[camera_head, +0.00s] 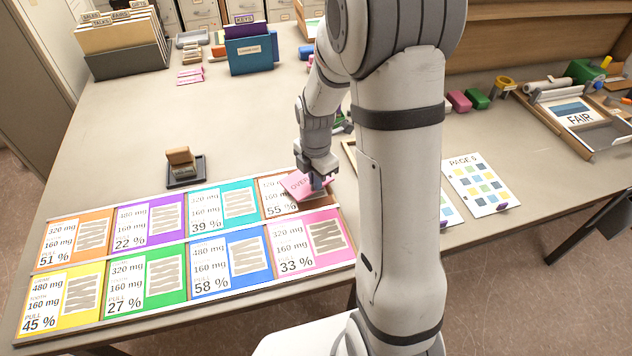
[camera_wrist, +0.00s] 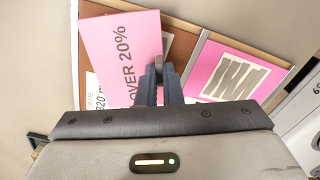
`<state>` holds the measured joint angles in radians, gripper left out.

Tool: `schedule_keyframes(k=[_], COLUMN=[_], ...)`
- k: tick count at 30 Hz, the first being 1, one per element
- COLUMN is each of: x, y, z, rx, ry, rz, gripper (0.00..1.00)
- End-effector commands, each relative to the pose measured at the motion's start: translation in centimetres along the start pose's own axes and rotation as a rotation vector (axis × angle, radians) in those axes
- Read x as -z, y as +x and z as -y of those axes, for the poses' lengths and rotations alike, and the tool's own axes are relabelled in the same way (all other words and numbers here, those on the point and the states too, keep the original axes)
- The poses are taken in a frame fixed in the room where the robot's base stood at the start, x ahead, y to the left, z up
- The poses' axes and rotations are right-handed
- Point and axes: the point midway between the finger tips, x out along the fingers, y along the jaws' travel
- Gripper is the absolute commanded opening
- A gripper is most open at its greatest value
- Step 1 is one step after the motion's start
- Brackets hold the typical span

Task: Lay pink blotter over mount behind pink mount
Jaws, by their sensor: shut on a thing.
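The pink blotter (camera_head: 298,184), marked "OVER 20%", is held in my gripper (camera_head: 317,182). In the wrist view the blotter (camera_wrist: 120,48) lies tilted over the brown mount (camera_wrist: 186,50), covering part of it; I cannot tell whether they touch. The brown mount (camera_head: 271,209), reading 55 %, is at the right end of the back row. The pink mount (camera_head: 290,257), reading 33 %, is directly in front of it. My gripper's fingers (camera_wrist: 158,72) are shut on the blotter's edge.
Mounts in other colours fill two rows to the left, including a teal one (camera_head: 208,215) and a blue one (camera_head: 213,281). A dark stand with a brown-handled stamp (camera_head: 183,170) stands behind the rows. A "PAGE 5" sheet (camera_head: 465,172) lies right. The table middle is clear.

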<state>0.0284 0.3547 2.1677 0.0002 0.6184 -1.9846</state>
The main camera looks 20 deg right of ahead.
Motion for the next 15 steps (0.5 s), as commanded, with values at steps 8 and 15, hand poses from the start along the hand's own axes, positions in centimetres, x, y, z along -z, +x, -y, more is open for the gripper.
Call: schedule_keyframes(k=[8,15], x=[0.1,0.1], y=[2.1,2.4], z=[0.0,-0.1], rx=[0.000,0.000], ry=[-0.003,-0.004], rz=[0.000,0.000], gripper=[0.00,0.00])
